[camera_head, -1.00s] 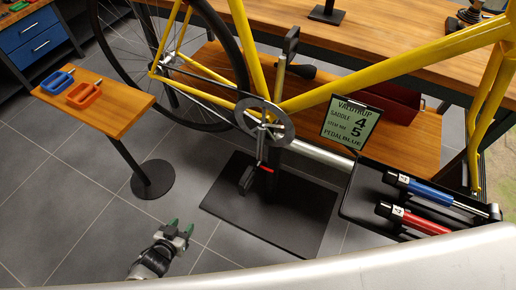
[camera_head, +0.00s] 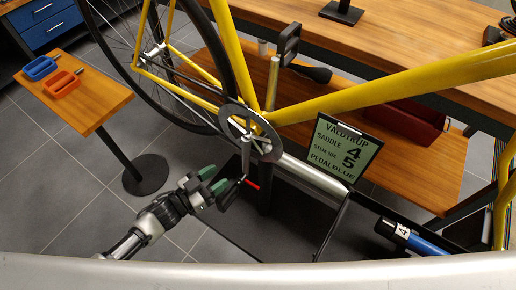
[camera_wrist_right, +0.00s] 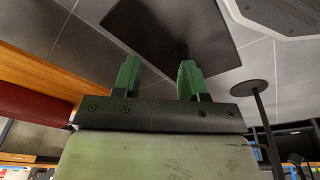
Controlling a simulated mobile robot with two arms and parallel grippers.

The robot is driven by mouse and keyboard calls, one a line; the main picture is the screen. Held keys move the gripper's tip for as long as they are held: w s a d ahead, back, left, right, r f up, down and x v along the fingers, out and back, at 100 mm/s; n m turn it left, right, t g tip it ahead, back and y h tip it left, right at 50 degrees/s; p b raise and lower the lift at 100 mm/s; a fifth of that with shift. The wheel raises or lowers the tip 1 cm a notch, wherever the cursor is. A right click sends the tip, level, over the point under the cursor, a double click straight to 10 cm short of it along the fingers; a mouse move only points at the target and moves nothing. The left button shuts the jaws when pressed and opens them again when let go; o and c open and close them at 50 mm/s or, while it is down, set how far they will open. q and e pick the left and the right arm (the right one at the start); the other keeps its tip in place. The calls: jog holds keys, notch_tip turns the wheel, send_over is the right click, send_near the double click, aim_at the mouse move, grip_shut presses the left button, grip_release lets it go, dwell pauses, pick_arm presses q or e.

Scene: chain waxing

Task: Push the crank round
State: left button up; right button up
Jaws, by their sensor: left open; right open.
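The crank (camera_head: 246,153) is a silver arm hanging down from the round chainring (camera_head: 231,112) of the yellow bicycle (camera_head: 338,95). A black pedal (camera_head: 228,194) is at its lower end, with a red piece (camera_head: 252,184) beside it. My left gripper (camera_head: 214,180), with green fingertips, is open just left of the pedal; I cannot tell whether it touches it. My right gripper (camera_wrist_right: 158,78) shows only in the right wrist view, open and empty, with dark floor plate and grey tiles beyond its fingers.
A small wooden table (camera_head: 95,103) at left holds a blue and an orange pedal. A sign (camera_head: 342,152) stands right of the crank. A wooden bench (camera_head: 432,165) lies behind the bicycle. A blue-handled tool (camera_head: 426,243) is at lower right.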

aim_at(243, 160)
pick_arm(q)
jog(key=b+x, duration=0.1)
jog(key=x, duration=0.8)
jog(key=shift+w+d, duration=0.15)
jog(key=shift+d, duration=0.15)
jog(key=shift+w+d, duration=0.4)
jog(key=shift+d, duration=0.1)
pick_arm(e)
jog(key=shift+w+r, duration=0.25)
jog(key=shift+r, duration=0.55)
jog(key=shift+w+r, duration=0.25)
jog(key=shift+r, duration=0.6)
jog(key=shift+w+r, duration=0.25)
jog(key=shift+r, duration=0.55)
pick_arm(q)
grip_shut()
